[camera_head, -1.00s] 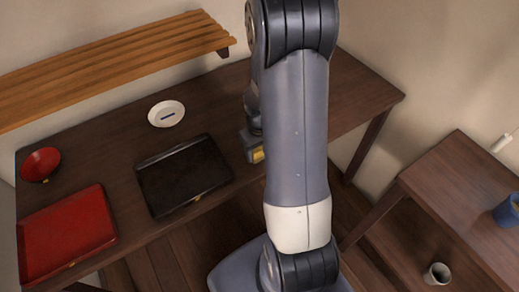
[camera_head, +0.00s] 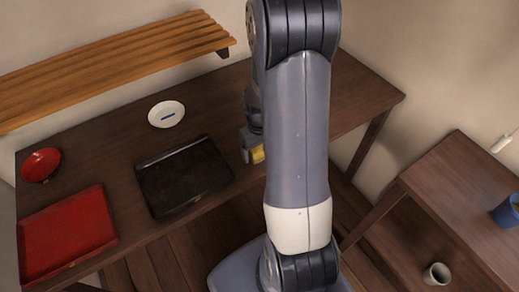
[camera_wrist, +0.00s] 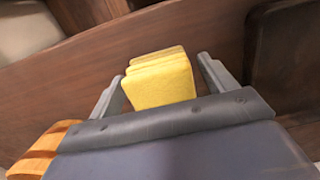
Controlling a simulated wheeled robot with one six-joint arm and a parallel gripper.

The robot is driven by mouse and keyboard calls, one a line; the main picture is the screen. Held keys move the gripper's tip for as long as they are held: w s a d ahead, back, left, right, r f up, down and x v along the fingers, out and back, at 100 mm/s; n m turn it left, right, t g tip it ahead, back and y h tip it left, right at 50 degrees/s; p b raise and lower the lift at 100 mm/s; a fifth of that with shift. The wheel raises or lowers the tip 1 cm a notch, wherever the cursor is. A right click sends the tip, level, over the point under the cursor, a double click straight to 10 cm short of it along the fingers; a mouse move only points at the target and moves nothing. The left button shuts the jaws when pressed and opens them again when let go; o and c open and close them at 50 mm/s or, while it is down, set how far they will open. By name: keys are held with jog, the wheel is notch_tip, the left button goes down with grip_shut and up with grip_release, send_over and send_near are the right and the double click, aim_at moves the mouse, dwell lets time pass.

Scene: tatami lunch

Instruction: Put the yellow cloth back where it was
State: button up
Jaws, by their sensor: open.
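The yellow cloth (camera_head: 257,154) is a folded, block-like stack on the dark table, right of the black tray, partly hidden by my arm in the head view. In the wrist view the cloth (camera_wrist: 160,80) stands between my two fingers, with a gap on each side. My gripper (camera_wrist: 161,70) is open around it and not closed on it. In the head view my gripper (camera_head: 250,146) is mostly hidden behind my arm.
The black tray (camera_head: 185,178) lies left of the cloth. A slatted wooden shelf (camera_head: 115,66) runs along the back wall.

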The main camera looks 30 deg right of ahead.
aim_at(260, 147)
notch_tip(260, 147, up, 11)
jog(key=shift+r+p, duration=0.15)
jog(key=shift+p, duration=0.2)
notch_tip(260, 147, down, 13)
jog(key=shift+s+r+b, duration=0.1)
jog(key=shift+r+b, duration=0.05)
jog(key=shift+b, duration=0.4)
notch_tip(260, 147, up, 2)
jog(key=shift+r, duration=0.6)
